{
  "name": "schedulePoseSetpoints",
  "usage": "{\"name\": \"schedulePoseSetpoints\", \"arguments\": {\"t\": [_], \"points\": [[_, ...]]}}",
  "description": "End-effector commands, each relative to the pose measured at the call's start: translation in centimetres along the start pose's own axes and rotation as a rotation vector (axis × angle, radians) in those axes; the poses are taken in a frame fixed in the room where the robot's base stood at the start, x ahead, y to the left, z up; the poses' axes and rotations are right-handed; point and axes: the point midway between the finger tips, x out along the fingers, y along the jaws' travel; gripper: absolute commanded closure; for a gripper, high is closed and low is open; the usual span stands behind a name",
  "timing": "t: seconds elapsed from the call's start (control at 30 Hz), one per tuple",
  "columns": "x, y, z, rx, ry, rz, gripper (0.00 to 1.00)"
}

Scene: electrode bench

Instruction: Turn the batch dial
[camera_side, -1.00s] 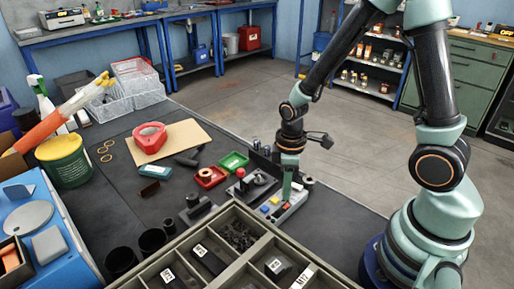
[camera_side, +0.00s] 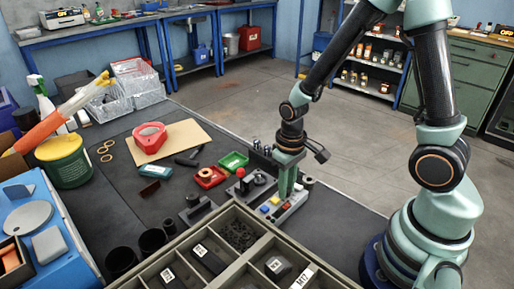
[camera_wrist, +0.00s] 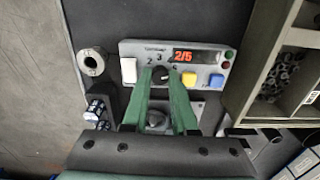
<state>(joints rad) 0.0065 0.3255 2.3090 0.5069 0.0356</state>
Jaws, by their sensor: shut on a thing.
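The batch dial (camera_wrist: 160,74) is a small dark knob on a grey control panel (camera_wrist: 208,56), with numbers marked around it. My gripper (camera_wrist: 160,78) has its two green fingers on either side of the dial and is shut on it. In the side view my gripper (camera_side: 287,195) points straight down onto the panel (camera_side: 296,200), and its fingertips hide the dial there. A red-lit display (camera_wrist: 195,56) on the panel reads 2/5.
The panel also has a white switch (camera_wrist: 129,70), a yellow button (camera_wrist: 189,79) and small coloured buttons. A dark knob (camera_wrist: 156,119) shows between my fingers. A compartment tray (camera_side: 222,214) stands close in front of the panel.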

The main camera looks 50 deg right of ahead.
Motion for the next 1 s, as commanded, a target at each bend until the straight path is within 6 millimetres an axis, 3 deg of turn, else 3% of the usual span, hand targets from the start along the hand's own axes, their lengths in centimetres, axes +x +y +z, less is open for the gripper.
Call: {"name": "schedulePoseSetpoints", "arguments": {"t": [0.53, 0.57, 0.6, 0.63, 1.0], "points": [[-0.06, 0.03, 0.03, 0.026, -0.002, 0.000, 1.00], [-0.06, 0.03, 0.03, 0.026, -0.002, 0.000, 0.67], [-0.05, 0.03, 0.03, 0.025, -0.002, 0.000, 0.51], [-0.05, 0.03, 0.03, 0.025, -0.001, 0.000, 0.44], [0.00, -0.01, 0.00, -0.010, 0.000, 0.000, 0.44]]}}
